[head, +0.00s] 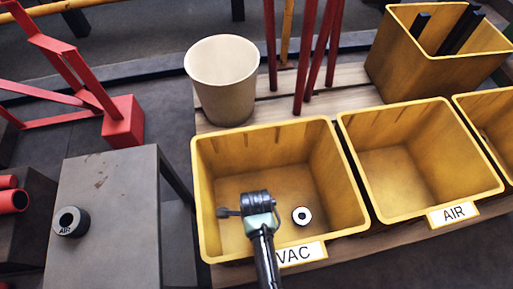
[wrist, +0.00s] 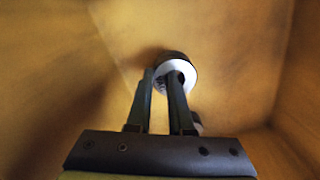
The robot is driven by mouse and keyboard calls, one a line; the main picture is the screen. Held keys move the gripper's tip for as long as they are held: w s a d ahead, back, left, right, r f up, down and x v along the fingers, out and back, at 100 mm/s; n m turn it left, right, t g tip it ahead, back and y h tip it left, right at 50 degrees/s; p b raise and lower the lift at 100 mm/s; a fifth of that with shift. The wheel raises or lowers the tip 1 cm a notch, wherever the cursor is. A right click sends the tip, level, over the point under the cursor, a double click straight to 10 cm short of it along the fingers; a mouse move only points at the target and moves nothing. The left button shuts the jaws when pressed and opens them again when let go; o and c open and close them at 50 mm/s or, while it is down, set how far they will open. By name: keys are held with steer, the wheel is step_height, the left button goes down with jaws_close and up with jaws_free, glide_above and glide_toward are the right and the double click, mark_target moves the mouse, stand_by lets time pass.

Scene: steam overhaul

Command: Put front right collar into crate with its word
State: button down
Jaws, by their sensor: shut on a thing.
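My gripper (head: 258,212) is inside the yellow VAC crate (head: 203,165), seen from above in the head view. In the wrist view its fingers (wrist: 168,80) are shut on a dark collar (wrist: 178,60) with a white face. The hand hides its grip in the head view. A white ring with a dark hole (head: 302,216) shows in the VAC crate, right of my gripper; I cannot tell whether it is the held collar. Another dark collar (head: 70,222), marked AIR, stands on the grey table at left. The held collar's word is not readable.
The yellow AIR crate (head: 347,140) stands right of the VAC crate, with another crate (head: 462,105) beyond. A tall yellow bin (head: 395,65) holds dark bars. A beige bucket (head: 225,92) and red posts (head: 305,60) stand behind. The grey table (head: 115,240) is mostly clear.

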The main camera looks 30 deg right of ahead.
steer(key=shift+f+b, duration=0.45)
steer(key=shift+f, duration=0.6)
steer(key=shift+f, duration=0.4)
steer(key=c, duration=0.8)
jaws_free()
step_height(320, 180, up, 13)
steer(key=p, duration=0.7)
steer(key=shift+f+p, duration=0.15)
steer(key=shift+p, duration=0.15)
